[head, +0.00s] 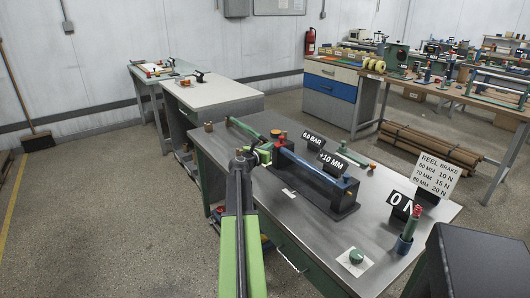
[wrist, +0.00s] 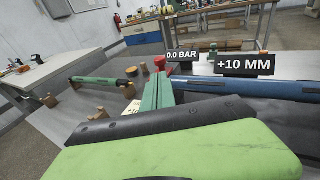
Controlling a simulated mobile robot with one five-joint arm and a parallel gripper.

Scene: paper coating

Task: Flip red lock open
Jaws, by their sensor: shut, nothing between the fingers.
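A small red part (head: 277,143), which looks like the red lock, sits at the left end of the blue roller unit (head: 318,178) on the grey bench. In the wrist view the red part (wrist: 159,63) shows behind the top of a dark green block (wrist: 157,92), which hides its lower portion. My gripper (head: 264,153) is shut and empty, close to that end of the unit in the head view. In the wrist view my gripper's black and lime-green finger (wrist: 165,125) fills the bottom, in front of the green block. I cannot tell whether it touches anything.
Signs reading 0.0 BAR (head: 313,139) and +10 MM (head: 332,163) stand above the unit. A green roller (head: 247,130) lies to its left. A red-topped post (head: 411,229) and a green button (head: 356,257) are at the front right.

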